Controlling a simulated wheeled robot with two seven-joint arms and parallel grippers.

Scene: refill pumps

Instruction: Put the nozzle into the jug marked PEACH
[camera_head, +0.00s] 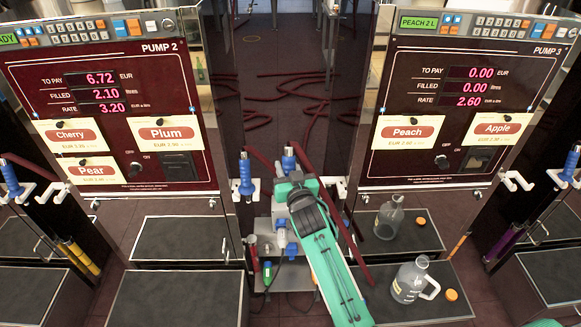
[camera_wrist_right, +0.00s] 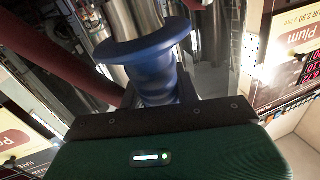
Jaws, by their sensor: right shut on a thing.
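My right gripper (camera_head: 292,178) is at the middle of the head view, between the two pumps. It is shut on a blue nozzle (camera_head: 288,160), whose flanged blue grip fills the middle of the right wrist view (camera_wrist_right: 150,65). Two clear jugs stand at pump 3: a rear jug (camera_head: 389,218) and a front jug (camera_head: 411,280) with a white handle. Both look uncapped. Their labels are too small to read, so I cannot tell which is marked PEACH. My left gripper is not in view.
Orange caps lie beside the rear jug (camera_head: 421,220) and front jug (camera_head: 451,295). Pump 3 (camera_head: 455,110) shows PEACH 2 L and 0.00 filled. Another blue nozzle (camera_head: 245,180) hangs by pump 2 (camera_head: 110,100). A dark red hose (camera_head: 350,235) runs beside my right arm.

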